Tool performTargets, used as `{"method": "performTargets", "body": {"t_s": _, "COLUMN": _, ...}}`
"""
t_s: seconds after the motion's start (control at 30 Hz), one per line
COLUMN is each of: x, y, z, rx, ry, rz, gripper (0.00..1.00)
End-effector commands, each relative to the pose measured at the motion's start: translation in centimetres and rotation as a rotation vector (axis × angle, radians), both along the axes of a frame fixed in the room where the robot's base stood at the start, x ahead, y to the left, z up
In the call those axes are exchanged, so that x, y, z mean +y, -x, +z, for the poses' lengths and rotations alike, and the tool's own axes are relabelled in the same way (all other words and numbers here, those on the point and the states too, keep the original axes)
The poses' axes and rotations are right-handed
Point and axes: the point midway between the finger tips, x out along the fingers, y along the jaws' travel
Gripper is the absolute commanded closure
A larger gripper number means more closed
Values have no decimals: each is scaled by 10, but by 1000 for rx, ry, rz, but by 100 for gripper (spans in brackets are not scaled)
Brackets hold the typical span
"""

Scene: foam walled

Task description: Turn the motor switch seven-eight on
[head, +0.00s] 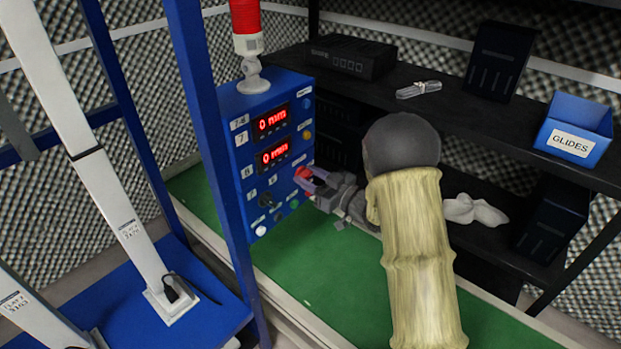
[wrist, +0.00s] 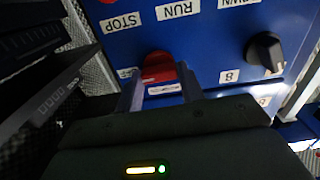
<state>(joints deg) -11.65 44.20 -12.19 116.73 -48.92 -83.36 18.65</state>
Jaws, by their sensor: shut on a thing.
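The blue control panel (head: 262,150) stands left of centre in the head view, with two red-lit displays. A red switch knob (wrist: 158,66) sits on the panel face in the wrist view, with an OFF label beside it. My gripper (wrist: 160,88) is shut on this red knob, one finger on each side. In the head view my gripper (head: 308,180) reaches the panel's right side, where the red knob (head: 303,172) shows only partly. Its on or off setting cannot be told. The panel lettering appears upside down in the wrist view.
A black rotary knob (wrist: 265,52) is right of the red one in the wrist view. A red beacon (head: 246,25) stands on the panel. A blue post (head: 215,150) rises in front of it. Black shelves hold a blue GLIDES bin (head: 575,130) and a black box (head: 352,55).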

Motion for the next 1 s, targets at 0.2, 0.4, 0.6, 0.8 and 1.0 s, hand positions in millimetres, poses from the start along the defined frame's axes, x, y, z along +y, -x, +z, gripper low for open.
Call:
{"method": "performTargets", "body": {"t_s": 0.2, "x": 0, "y": 0, "z": -3, "rx": -71, "ry": 53, "rz": -1, "gripper": 85}}
{"method": "performTargets", "body": {"t_s": 0.4, "x": 0, "y": 0, "z": -4, "rx": -185, "ry": 140, "rz": -1, "gripper": 85}}
{"method": "performTargets", "body": {"t_s": 0.6, "x": 0, "y": 1, "z": -6, "rx": -328, "ry": 252, "rz": -2, "gripper": 85}}
{"method": "performTargets", "body": {"t_s": 0.8, "x": 1, "y": 2, "z": -6, "rx": -479, "ry": 370, "rz": -1, "gripper": 85}}
{"method": "performTargets", "body": {"t_s": 1.0, "x": 1, "y": 2, "z": -7, "rx": -628, "ry": 487, "rz": -2, "gripper": 85}}
